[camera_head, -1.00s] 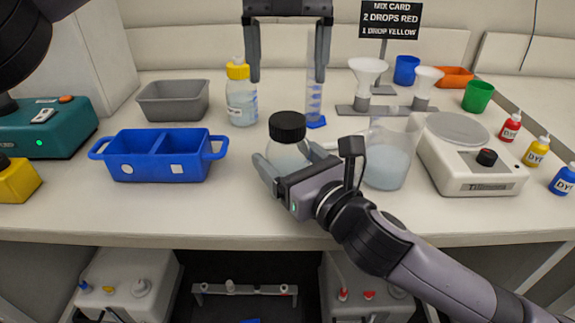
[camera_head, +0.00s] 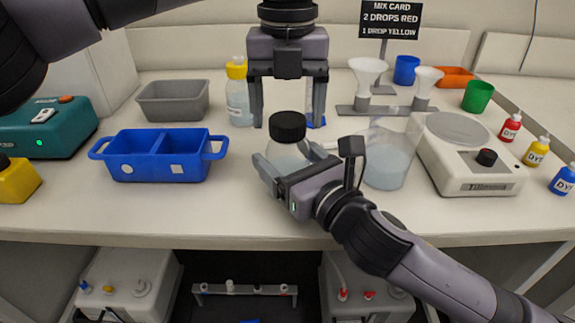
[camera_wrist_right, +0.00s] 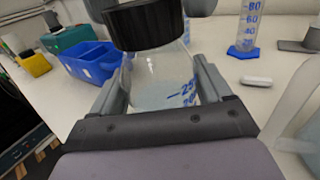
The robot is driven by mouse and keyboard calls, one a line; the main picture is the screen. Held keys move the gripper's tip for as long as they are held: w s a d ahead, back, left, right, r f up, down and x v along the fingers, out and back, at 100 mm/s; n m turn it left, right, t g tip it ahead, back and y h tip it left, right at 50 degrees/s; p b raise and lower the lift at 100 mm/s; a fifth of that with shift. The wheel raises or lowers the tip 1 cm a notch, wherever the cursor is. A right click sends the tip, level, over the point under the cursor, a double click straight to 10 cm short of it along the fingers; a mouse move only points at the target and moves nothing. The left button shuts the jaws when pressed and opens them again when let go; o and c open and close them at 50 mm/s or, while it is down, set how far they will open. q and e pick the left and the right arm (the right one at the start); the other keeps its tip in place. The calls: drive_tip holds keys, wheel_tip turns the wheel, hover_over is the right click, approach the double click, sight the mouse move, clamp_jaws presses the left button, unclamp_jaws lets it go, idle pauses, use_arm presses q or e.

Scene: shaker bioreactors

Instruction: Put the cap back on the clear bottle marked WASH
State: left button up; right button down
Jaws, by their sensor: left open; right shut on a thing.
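A clear bottle (camera_head: 286,155) with pale liquid stands upright, with a black cap (camera_head: 287,126) at its top. My right gripper (camera_head: 291,165) is shut around its body. In the right wrist view the bottle (camera_wrist_right: 165,80) shows blue graduation marks, and the black cap (camera_wrist_right: 146,24) sits at its neck; I cannot tell whether it is screwed tight. No WASH marking is readable. My left gripper (camera_head: 288,121) is open, pointing down, its fingers either side of the cap in the picture; I see no contact. A yellow-capped bottle (camera_head: 239,100) stands behind, its label unreadable.
A blue two-part bin (camera_head: 165,141) and a grey tray (camera_head: 173,86) stand left. A beaker (camera_head: 388,165), a funnel rack (camera_head: 388,109) and a scale (camera_head: 476,180) stand right. A graduated cylinder (camera_wrist_right: 246,30) stands behind. The front table strip is clear.

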use_arm(q)
drive_tip(key=shift+f, duration=0.55)
drive_tip(key=c, duration=1.1)
drive_tip(key=shift+o, duration=0.2)
drive_tip(key=m, duration=0.4)
drive_tip(key=shift+m, duration=0.4)
drive_tip(key=m, duration=0.3)
drive_tip(key=shift+m, duration=0.4)
drive_tip(key=o, duration=1.2)
drive_tip(key=shift+o, duration=0.2)
